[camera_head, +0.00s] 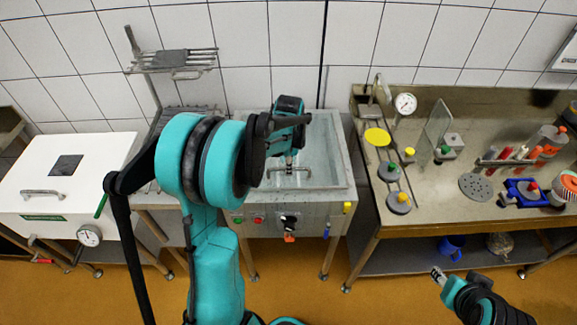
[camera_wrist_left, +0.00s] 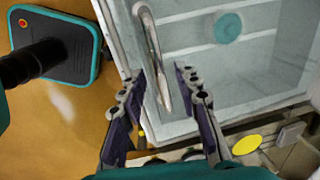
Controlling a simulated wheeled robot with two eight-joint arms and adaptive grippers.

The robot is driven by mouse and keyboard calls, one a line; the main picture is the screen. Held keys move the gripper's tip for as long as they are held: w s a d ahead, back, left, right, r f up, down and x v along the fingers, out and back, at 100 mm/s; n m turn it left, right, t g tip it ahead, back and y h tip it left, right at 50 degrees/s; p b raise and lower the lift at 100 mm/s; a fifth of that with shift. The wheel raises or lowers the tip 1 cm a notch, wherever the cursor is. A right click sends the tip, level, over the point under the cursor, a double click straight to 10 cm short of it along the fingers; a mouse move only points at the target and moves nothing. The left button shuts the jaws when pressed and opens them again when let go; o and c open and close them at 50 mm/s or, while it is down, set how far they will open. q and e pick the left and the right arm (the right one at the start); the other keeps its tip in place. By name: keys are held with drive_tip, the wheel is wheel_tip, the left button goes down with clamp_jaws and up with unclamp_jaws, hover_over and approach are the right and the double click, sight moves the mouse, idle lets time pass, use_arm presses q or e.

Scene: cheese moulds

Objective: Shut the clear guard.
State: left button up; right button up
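The clear guard (camera_head: 328,160) is a see-through panel with a metal bar handle (camera_head: 290,170) on the grey machine in the middle. In the left wrist view the guard (camera_wrist_left: 200,80) fills the upper right, and its handle (camera_wrist_left: 153,55) runs down between my fingers. My left gripper (camera_head: 289,157) is over the handle. The left wrist view shows this gripper (camera_wrist_left: 158,85) open, one finger on each side of the handle, with gaps. I cannot tell the guard's exact tilt. My right gripper (camera_head: 437,274) is low at the right, away from the machine; its finger opening is unclear.
The machine's front panel (camera_head: 268,222) has several buttons and a knob. A white lidded box (camera_head: 95,160) with a dial stands left. A steel bench (camera_head: 430,205) stands right, holding a yellow disc (camera_head: 377,137), a gauge (camera_head: 405,103) and small tools. The floor in front is open.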

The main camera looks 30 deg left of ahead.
sight(289, 178)
use_arm(q)
drive_tip(key=shift+f, duration=0.35)
clamp_jaws()
drive_tip(key=f+b, duration=0.3)
drive_tip(key=shift+s+d+f+t, duration=0.2)
drive_tip(key=shift+s+f+t, duration=0.1)
drive_tip(key=shift+s+f, duration=0.05)
drive_tip(key=shift+s, duration=0.1)
drive_tip(key=shift+d, duration=0.1)
unclamp_jaws()
